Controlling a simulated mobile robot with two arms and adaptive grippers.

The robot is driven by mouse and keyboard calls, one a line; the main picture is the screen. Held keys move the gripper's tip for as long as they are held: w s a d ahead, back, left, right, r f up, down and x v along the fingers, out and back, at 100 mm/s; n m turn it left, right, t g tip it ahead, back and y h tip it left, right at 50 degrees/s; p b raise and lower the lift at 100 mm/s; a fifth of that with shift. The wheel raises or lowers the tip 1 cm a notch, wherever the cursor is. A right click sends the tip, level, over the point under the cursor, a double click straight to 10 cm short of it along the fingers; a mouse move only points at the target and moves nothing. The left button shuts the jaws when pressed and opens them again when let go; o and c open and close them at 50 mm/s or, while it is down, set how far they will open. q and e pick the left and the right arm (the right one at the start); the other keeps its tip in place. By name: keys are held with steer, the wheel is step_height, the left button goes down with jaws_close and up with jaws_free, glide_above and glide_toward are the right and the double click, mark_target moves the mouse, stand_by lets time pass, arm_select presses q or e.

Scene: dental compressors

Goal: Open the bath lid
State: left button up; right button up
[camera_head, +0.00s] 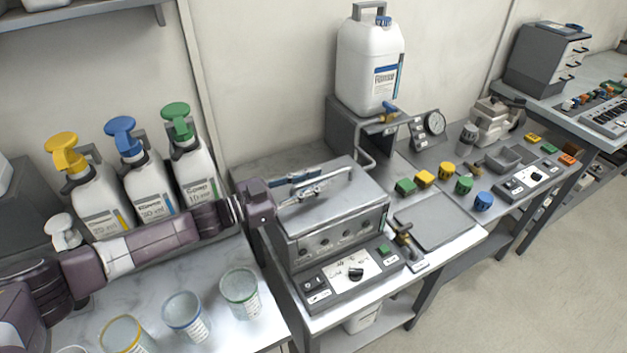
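The bath (335,230) is a grey metal box on the middle bench, with a control panel with a black knob on its front. Its lid (345,205) lies flat and closed on top, with a raised bar handle (345,172) across it. My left arm comes in from the left, and my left gripper (312,183) is over the lid at the left part of the handle. Its fingers overlap the handle in this view, so I cannot tell whether they are closed on it. My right gripper is not in view.
Yellow, blue and green pump bottles (148,180) stand behind my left arm. Several clear cups (240,292) stand on the marble top in front. A white canister (370,65) stands on a grey stand behind the bath. Coloured knobs (425,179) and a flat grey plate (438,220) lie to the right.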

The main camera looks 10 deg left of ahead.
arm_select(q)
jaws_close()
steer(key=shift+r, duration=0.15)
